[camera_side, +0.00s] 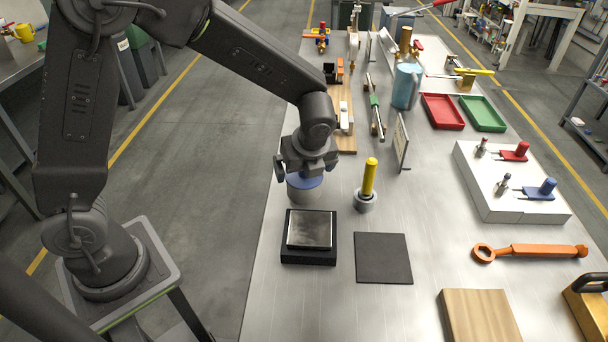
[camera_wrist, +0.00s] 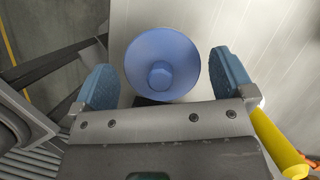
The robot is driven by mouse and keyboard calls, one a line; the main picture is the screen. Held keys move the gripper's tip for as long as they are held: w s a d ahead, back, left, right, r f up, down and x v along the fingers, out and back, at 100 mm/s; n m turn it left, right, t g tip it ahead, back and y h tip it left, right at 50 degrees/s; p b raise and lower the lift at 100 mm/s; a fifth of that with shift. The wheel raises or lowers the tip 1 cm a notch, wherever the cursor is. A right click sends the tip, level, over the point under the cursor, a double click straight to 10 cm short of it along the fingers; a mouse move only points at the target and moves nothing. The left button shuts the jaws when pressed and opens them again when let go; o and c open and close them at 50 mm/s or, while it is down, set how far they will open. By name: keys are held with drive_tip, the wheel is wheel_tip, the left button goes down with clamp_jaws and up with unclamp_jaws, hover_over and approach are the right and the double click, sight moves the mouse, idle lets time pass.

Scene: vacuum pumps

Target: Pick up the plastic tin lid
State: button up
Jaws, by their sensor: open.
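The blue plastic tin lid (camera_side: 309,182) sits on top of a grey tin (camera_side: 304,194) near the table's left edge. In the wrist view the lid (camera_wrist: 148,48) is a round blue disc with a small knob in its middle. My gripper (camera_side: 306,171) is over the lid, pointing down. In the wrist view the two blue finger pads of my gripper (camera_wrist: 166,78) are wide apart, one to each side of the lid, with a gap on both sides. The gripper is open and empty. It hides part of the lid in the side view, and the lid hides the tin in the wrist view.
A yellow-handled tool in a grey holder (camera_side: 368,185) stands close to the right; its yellow handle (camera_wrist: 278,143) shows beside my gripper. A black scale (camera_side: 309,252) and a dark mat (camera_side: 383,258) lie in front. An upright plate (camera_side: 401,143) stands behind right.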

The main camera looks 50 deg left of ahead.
drive_tip(key=shift+c, duration=0.3)
drive_tip(key=c, duration=0.7)
drive_tip(key=shift+c, duration=0.2)
